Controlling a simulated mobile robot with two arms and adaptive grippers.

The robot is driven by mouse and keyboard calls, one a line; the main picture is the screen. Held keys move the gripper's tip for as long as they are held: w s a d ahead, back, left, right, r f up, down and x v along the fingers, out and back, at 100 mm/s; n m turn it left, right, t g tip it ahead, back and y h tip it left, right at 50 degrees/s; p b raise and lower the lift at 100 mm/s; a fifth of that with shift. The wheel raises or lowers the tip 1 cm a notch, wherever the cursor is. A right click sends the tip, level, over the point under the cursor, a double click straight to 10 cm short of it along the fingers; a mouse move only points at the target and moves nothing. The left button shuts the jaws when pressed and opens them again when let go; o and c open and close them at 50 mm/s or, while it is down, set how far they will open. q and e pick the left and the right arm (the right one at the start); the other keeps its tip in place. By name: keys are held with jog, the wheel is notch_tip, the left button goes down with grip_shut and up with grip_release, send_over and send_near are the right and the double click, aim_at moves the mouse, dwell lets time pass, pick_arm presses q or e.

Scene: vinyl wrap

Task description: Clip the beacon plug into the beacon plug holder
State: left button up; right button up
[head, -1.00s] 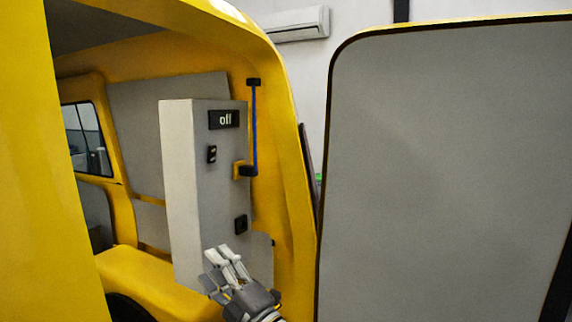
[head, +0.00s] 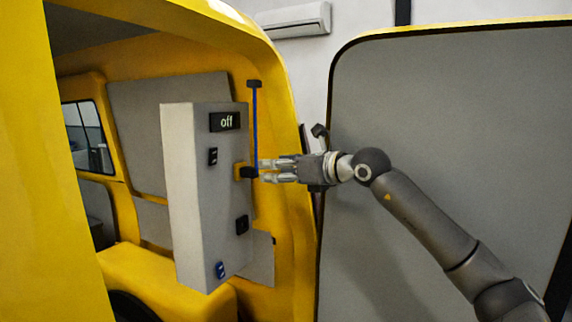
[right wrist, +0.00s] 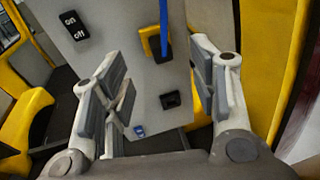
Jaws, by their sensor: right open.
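The black beacon plug (head: 249,173) hangs at the lower end of a blue cable (head: 255,125). It sits against a yellow holder (head: 238,171) on the side of the grey cabinet. I cannot tell whether it is clipped in. The plug (right wrist: 160,49) and yellow holder (right wrist: 146,40) also show in the right wrist view, between my fingers. My right gripper (head: 260,171) reaches in from the right, open and empty, its fingertips just right of the plug. It also shows open in the right wrist view (right wrist: 158,60). My left gripper is out of view.
The grey cabinet (head: 183,200) carries an "off" display (head: 225,121), a black rocker switch (head: 213,156), a black socket (head: 242,224) and a blue fitting (head: 220,270). The yellow van frame (head: 285,180) stands close behind. A large grey door panel (head: 450,100) is at the right.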

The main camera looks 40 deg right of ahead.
aim_at(255, 168)
jog(key=p+x, duration=0.3)
jog(key=x, duration=0.4)
jog(key=shift+w+r, duration=0.1)
jog(key=shift+w+a+p, duration=0.2)
jog(key=shift+w+p, duration=0.1)
jog(key=shift+w, duration=0.25)
jog(key=shift+f, duration=0.25)
jog(key=shift+r, duration=0.1)
grip_shut()
jog(key=c, duration=1)
grip_release()
grip_shut()
jog(key=shift+s+d+b, duration=0.2)
jog(key=shift+s+b, duration=0.2)
jog(key=shift+s, duration=0.05)
